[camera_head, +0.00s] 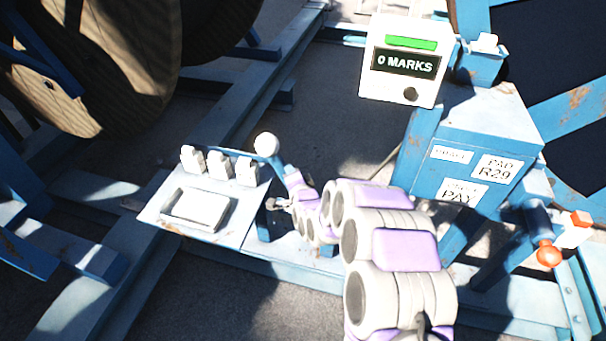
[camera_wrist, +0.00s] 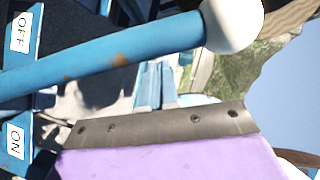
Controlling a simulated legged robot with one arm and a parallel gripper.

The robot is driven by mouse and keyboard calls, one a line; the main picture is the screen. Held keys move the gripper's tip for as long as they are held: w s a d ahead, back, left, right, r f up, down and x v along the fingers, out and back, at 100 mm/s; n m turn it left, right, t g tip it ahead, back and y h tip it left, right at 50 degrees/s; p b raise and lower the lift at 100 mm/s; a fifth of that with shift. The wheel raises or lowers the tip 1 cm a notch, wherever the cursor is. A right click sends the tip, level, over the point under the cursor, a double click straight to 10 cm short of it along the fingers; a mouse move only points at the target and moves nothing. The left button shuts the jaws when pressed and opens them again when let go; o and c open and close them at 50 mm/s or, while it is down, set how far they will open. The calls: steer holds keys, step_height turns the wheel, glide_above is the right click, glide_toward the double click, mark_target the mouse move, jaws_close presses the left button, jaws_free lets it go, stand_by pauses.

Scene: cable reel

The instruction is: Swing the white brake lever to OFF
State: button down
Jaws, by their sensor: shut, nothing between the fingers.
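The brake lever is a blue rod with a white ball knob (camera_head: 266,144), standing by the control panel in the head view. In the wrist view the blue rod (camera_wrist: 110,62) crosses the upper part to the white knob (camera_wrist: 233,22). At the left edge the OFF label (camera_wrist: 20,32) is above the rod and the ON label (camera_wrist: 14,140) below it. My gripper (camera_head: 281,203) is shut and empty, below and slightly right of the knob. In the wrist view its grey and purple part lies below the rod, on the ON label's side. I cannot tell whether they touch.
Left of the lever is a panel (camera_head: 237,228) with several white switches (camera_head: 219,165). A box reading "0 MARKS" (camera_head: 405,62) and a blue cabinet (camera_head: 470,150) stand right. An orange-knobbed handle (camera_head: 549,254) is at far right. A large wooden reel (camera_head: 100,60) is upper left.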

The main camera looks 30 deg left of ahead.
steer(key=s+d+r+n+g+h+p, duration=0.1)
steer(key=s+d+r+g+h, duration=0.2)
steer(key=d, duration=0.9)
steer(key=s+d+r+n+h, duration=0.2)
steer(key=s+d+r, duration=0.2)
steer(key=d, duration=0.9)
steer(key=s+d+r+n+g+h+p, duration=0.1)
steer(key=s+d+r+g+h, duration=0.2)
steer(key=d, duration=0.9)
steer(key=s+d+r+g+h, duration=0.1)
steer(key=s+d+r+g, duration=0.1)
steer(key=s+d, duration=0.3)
steer(key=s+d+r+g+h, duration=0.1)
steer(key=s+d, duration=0.5)
steer(key=s, duration=0.7)
steer(key=s+d+r+g+h, duration=0.1)
steer(key=s+d+r+g, duration=0.2)
steer(key=s+d, duration=0.3)
steer(key=s+r, duration=0.1)
steer(key=s, duration=0.3)
steer(key=shift+d+n+h, duration=0.25)
steer(key=shift+n+h, duration=0.05)
steer(key=shift+n, duration=0.1)
